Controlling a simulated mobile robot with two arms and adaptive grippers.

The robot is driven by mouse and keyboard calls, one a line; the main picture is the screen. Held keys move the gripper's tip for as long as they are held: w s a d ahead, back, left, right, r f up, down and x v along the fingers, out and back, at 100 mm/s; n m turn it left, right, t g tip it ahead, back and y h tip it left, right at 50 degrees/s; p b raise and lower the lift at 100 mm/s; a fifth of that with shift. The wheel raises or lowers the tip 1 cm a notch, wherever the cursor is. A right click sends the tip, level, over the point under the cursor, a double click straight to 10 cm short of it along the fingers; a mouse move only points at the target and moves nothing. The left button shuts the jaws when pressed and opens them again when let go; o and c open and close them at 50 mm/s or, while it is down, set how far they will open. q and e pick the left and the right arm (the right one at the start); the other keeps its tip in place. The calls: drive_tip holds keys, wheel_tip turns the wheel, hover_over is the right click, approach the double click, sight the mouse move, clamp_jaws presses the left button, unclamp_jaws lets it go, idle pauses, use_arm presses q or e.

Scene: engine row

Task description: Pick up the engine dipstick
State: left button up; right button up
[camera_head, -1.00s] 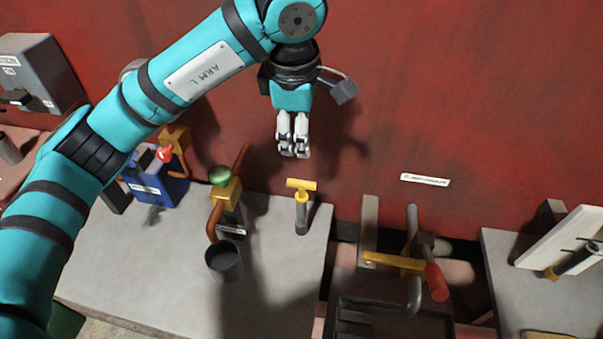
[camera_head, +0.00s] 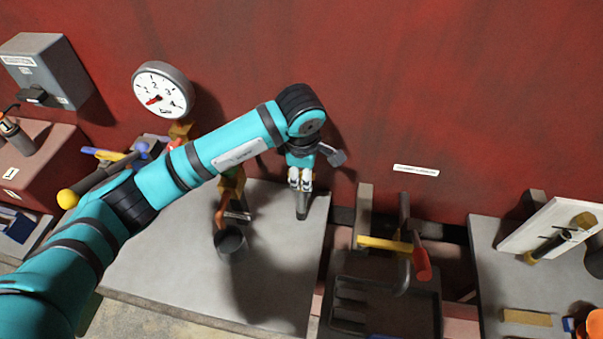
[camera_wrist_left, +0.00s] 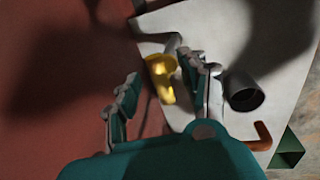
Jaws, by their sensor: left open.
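The engine dipstick has a yellow T-shaped handle (camera_wrist_left: 160,68), seen in the left wrist view between the two fingers of my left gripper (camera_wrist_left: 161,82). The fingers are apart, and I cannot tell if either touches the handle. In the head view my left gripper (camera_head: 300,186) points down right over the short grey tube (camera_head: 302,209) where the dipstick stands. The gripper hides the yellow handle there. My right gripper is not in view.
A dark cup (camera_head: 230,244) stands on the grey bench (camera_head: 170,265) below a copper pipe (camera_head: 221,212). A dark tray (camera_head: 385,290) and a yellow bar with a red handle (camera_head: 421,263) lie to the right. The red wall (camera_head: 420,90) rises close behind.

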use_arm(q)
drive_tip(key=shift+w+f, duration=0.1)
drive_tip(key=shift+f, duration=0.8)
clamp_jaws()
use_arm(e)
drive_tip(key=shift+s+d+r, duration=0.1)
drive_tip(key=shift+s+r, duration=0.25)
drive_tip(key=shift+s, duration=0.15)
use_arm(q)
drive_tip(key=shift+w+r, duration=0.1)
drive_tip(key=shift+r, duration=0.5)
wheel_tip(320, 180, up, 17)
drive_tip(key=b, duration=0.5)
drive_tip(key=shift+b, duration=0.4)
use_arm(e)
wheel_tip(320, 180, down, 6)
